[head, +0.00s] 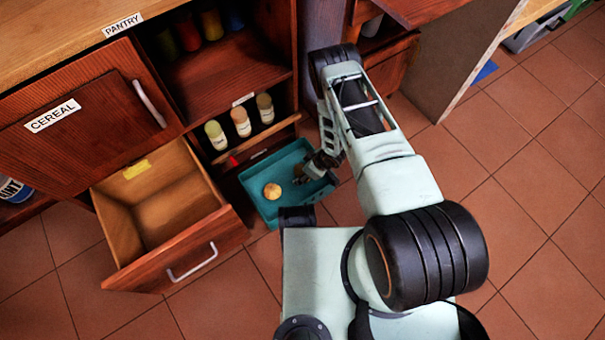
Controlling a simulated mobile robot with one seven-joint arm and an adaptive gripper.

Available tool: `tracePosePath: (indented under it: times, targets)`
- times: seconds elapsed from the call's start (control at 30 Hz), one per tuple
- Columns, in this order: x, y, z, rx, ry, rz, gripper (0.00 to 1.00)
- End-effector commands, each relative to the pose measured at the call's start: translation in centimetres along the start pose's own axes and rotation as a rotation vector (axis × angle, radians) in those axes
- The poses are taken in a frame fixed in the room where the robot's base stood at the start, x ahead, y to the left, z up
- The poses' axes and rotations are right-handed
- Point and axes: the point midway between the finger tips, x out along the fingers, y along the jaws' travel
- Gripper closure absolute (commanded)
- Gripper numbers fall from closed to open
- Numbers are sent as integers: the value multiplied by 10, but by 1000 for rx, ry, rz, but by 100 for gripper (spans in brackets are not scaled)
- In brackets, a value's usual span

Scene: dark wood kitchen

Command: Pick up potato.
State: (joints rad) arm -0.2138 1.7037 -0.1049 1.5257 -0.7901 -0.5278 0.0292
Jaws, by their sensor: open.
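A round, tan potato (272,191) lies in a shallow teal tray (262,215) on the floor by the cabinets. My gripper (304,175) is at the right side of the tray, to the right of the potato and a little apart from it. Its fingers look dark and small here, and it is open.
A low shelf with several spice jars (241,122) stands behind the tray. The tiled floor (500,210) to the right is clear.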

Motion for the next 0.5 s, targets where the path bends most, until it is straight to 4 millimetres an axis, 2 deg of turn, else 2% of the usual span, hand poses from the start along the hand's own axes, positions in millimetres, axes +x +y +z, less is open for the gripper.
tracePosePath:
  times: [0.27,0.5]
  targets:
    - [2,0,-1,0,1,1,36]
    - [2,0,-1,0,1,1,63]
